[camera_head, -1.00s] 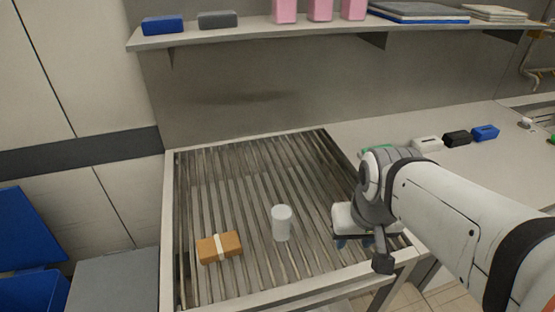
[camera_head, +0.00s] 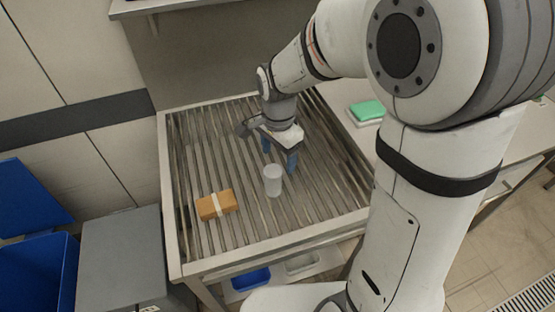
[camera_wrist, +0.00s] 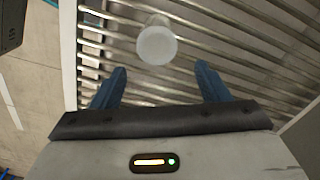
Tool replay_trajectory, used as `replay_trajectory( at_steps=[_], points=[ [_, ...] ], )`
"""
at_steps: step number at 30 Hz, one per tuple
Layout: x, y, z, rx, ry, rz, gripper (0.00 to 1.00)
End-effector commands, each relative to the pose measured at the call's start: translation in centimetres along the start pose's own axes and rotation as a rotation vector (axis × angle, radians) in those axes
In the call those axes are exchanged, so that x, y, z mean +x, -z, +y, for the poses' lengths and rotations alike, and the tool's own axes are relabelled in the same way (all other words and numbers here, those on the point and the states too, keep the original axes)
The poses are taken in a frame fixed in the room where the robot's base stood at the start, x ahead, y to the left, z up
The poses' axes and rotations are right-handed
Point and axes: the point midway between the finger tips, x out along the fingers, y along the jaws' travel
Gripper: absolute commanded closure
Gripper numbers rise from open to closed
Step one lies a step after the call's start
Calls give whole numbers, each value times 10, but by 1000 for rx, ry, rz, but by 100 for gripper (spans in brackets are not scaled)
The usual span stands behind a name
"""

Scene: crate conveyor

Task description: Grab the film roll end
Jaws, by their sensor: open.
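The film roll (camera_head: 273,181) is a white cylinder standing upright on the slatted roller conveyor. In the wrist view the film roll (camera_wrist: 156,44) shows its pale round top, just beyond and between the fingertips. My gripper (camera_head: 279,160) is behind the roll in the head view, above the slats, with its two blue fingers spread. In the wrist view my gripper (camera_wrist: 162,80) is open and empty, and the roll is not between the fingers. Whether a finger touches the roll is not clear.
An orange-brown box with a white band (camera_head: 216,204) lies on the conveyor left of the roll. The conveyor's pale metal frame (camera_head: 270,242) borders the slats. A grey bin (camera_head: 120,262) and a blue bin (camera_head: 35,268) stand at the left. Slats around the roll are mostly clear.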

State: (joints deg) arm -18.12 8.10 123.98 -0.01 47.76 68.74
Motion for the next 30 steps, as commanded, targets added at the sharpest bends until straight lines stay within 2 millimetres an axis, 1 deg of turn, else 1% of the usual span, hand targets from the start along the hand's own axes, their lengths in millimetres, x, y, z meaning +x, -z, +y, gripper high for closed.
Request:
replay_trajectory(
  at_steps=[7,10,14,18,21,27,30],
  points=[
    [26,-4,-2,13,-7,-3,31],
    [36,-8,-2,12,-7,-3,31],
    [55,-18,-1,9,-8,-3,31],
    [73,-18,-2,12,-7,-3,31],
    [78,-18,-2,12,-3,-1,31],
    [78,-18,-2,11,-2,-1,31],
    [78,-18,-2,10,-2,-1,38]
  ],
)
